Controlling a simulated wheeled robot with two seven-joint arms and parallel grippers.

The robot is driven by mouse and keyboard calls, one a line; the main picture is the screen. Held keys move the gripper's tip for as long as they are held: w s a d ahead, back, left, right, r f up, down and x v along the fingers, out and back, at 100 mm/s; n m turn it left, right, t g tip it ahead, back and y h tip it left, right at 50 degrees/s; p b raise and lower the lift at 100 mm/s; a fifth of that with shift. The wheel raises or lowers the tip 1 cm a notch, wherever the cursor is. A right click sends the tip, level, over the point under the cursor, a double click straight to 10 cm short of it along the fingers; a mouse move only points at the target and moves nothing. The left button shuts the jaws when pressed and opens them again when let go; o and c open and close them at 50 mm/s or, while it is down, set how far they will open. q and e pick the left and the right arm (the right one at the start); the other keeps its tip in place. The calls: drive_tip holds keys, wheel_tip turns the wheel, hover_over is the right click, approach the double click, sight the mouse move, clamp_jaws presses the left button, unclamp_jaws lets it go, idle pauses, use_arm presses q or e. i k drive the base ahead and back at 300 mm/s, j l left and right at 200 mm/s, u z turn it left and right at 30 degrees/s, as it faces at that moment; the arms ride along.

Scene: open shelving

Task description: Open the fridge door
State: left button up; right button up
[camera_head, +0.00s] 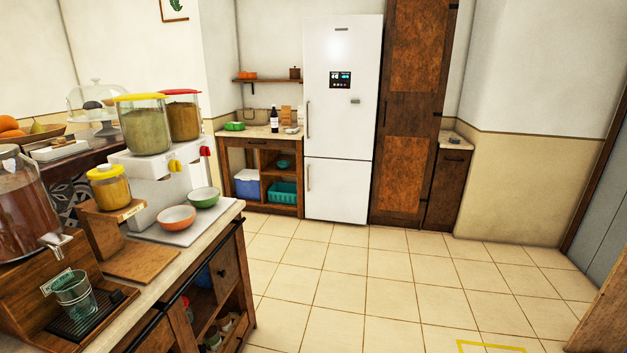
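The white fridge (343,110) stands upright against the back wall, a little right of the middle of the head view. Its tall upper door and its lower door (338,190) both look shut. A thin vertical handle (308,120) runs along the left edge of the upper door, and a shorter one (308,177) along the left edge of the lower door. A small dark display panel (340,80) sits on the upper door. Neither of my grippers is in the head view. The fridge is well across the room from me.
A counter (222,240) with drink dispensers (150,125), bowls and a glass fills the left foreground. A low shelf cabinet (245,150) stands left of the fridge, a tall wooden cabinet (408,130) right of it. The tiled floor (400,280) in front is clear.

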sight(340, 121)
drive_tip(key=i, duration=3.7)
